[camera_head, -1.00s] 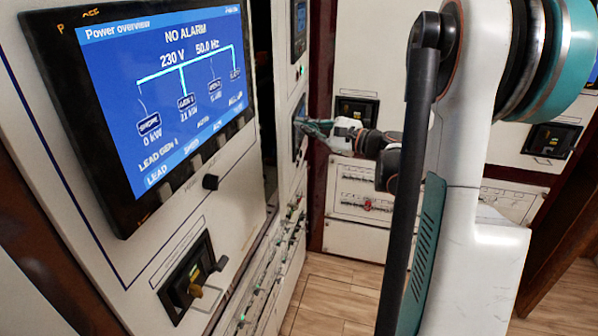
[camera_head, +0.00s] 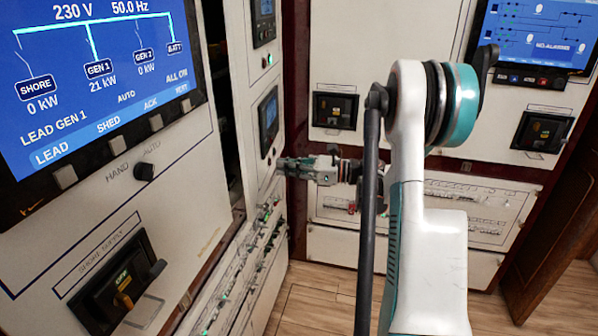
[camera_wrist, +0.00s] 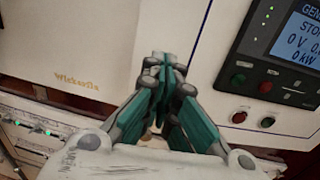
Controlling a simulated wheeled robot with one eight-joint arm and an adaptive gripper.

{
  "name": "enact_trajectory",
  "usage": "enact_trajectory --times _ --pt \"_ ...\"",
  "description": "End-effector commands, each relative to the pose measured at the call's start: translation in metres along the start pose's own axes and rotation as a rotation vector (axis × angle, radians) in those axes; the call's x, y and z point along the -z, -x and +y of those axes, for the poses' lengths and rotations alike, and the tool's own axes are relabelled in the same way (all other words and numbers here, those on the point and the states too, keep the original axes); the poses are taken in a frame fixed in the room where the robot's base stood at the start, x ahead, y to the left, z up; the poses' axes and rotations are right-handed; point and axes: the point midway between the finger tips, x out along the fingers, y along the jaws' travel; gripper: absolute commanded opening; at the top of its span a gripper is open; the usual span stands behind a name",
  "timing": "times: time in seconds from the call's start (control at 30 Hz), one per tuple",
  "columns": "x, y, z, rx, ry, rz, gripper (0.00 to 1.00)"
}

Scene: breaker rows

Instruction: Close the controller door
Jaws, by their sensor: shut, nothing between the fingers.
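A narrow white panel with two small controller screens (camera_head: 265,180) stands right of the large screen panel. A dark gap (camera_head: 216,110) shows along its left side; I take this panel as the controller door, though no label confirms it. In the wrist view, a white panel (camera_wrist: 285,120) with a generator controller (camera_wrist: 290,60) is at right. My gripper (camera_head: 283,165) is beside the narrow panel, below its lower screen. The gripper (camera_wrist: 165,62) is shut and empty, fingertips together. I cannot tell whether it touches the panel.
The large screen panel (camera_head: 190,190) has a selector knob (camera_head: 143,172) and a shore supply breaker (camera_head: 115,285) protruding. Breaker rows (camera_head: 245,270) run low beneath. A back wall holds breakers (camera_head: 335,110) and another screen (camera_head: 535,35). Wooden floor (camera_head: 315,300) is clear.

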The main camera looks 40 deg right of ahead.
Motion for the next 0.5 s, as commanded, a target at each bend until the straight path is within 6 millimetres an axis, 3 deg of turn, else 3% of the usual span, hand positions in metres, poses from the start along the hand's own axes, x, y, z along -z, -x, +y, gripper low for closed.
enact_trajectory --times 0.2,0.5 --pt "0.002 -0.042 0.001 -0.003 0.001 0.000 0.00" --pt "0.001 -0.070 0.000 0.001 0.001 0.000 0.00"
